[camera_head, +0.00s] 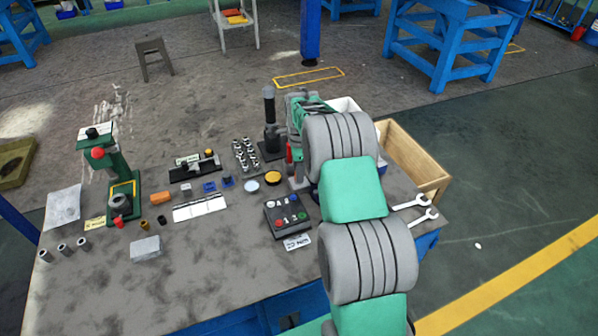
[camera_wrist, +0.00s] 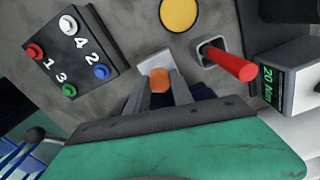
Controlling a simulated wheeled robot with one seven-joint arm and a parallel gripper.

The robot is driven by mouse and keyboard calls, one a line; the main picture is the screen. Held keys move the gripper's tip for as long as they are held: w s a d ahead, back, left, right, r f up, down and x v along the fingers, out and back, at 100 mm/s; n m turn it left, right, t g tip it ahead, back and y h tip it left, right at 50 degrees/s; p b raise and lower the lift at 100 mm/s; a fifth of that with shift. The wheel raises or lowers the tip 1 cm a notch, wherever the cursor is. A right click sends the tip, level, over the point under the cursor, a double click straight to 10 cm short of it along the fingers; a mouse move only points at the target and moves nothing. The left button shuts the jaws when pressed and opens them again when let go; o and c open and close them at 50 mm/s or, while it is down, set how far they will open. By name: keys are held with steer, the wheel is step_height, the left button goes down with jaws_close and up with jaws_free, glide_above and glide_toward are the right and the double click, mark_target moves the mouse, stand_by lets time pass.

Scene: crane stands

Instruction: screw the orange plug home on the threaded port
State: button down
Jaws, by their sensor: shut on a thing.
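In the wrist view my gripper (camera_wrist: 159,88) points down at the bench, its two grey fingers closed on the sides of the small orange plug (camera_wrist: 160,78). A pale grey, block-like piece (camera_wrist: 154,61) shows just beyond the plug. I cannot tell whether it is the threaded port, nor whether the plug touches it or is seated. No thread can be made out. In the head view my arm covers the gripper and the plug.
A red lever (camera_wrist: 230,64) in a grey square socket stands close right of the gripper, beside a box marked 20 Nm (camera_wrist: 290,85). A button box (camera_head: 287,215) and a yellow disc (camera_head: 272,178) are nearby.

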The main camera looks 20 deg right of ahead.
steer(key=m, duration=0.5)
steer(key=c, duration=1)
jaws_free()
steer(key=shift+c, duration=0.2)
steer(key=shift+c, duration=0.7)
